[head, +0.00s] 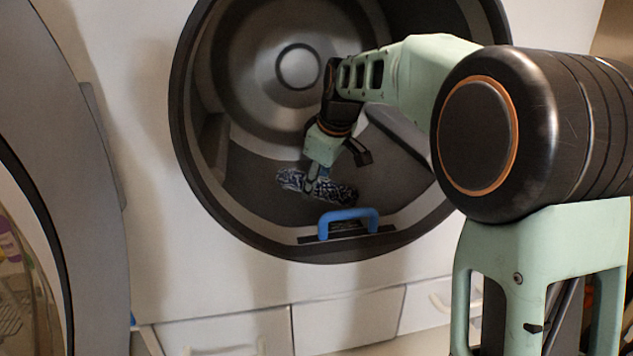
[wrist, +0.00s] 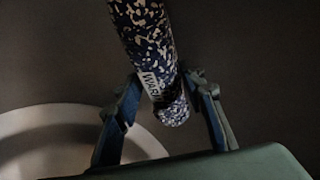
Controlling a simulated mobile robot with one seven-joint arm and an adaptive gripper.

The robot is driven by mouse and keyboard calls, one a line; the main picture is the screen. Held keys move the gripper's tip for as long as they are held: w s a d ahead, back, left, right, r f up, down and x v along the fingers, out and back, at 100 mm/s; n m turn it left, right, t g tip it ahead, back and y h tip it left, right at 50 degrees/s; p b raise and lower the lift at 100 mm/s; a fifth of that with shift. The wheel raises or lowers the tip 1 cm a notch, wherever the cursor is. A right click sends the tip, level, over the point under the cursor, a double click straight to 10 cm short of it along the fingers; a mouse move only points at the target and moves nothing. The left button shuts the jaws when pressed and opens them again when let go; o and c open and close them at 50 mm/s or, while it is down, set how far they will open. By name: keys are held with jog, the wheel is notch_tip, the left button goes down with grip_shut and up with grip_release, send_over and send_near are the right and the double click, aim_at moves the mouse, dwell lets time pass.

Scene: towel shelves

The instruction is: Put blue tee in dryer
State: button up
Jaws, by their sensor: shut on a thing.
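The blue tee (head: 337,192) is a rolled bundle with a dark blue and white speckled pattern. It is inside the dryer drum (head: 262,205), low and toward the front opening. My gripper (head: 316,180) reaches in through the opening and is shut on the bundle from above. In the wrist view the tee (wrist: 148,40) lies between the two fingers of my gripper (wrist: 163,90), with a pale label on it. Whether the bundle touches the drum floor is hard to tell.
A blue handle (head: 348,218) stands at the lower front rim of the opening, just below the tee. The round dryer door (head: 98,190) is swung open at the left. The dark opening rim (head: 188,135) surrounds my arm. White drawers (head: 225,332) are below.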

jog(key=o, duration=1.4)
jog(key=shift+f, duration=0.1)
jog(key=v, duration=1.2)
jog(key=shift+b, duration=0.3)
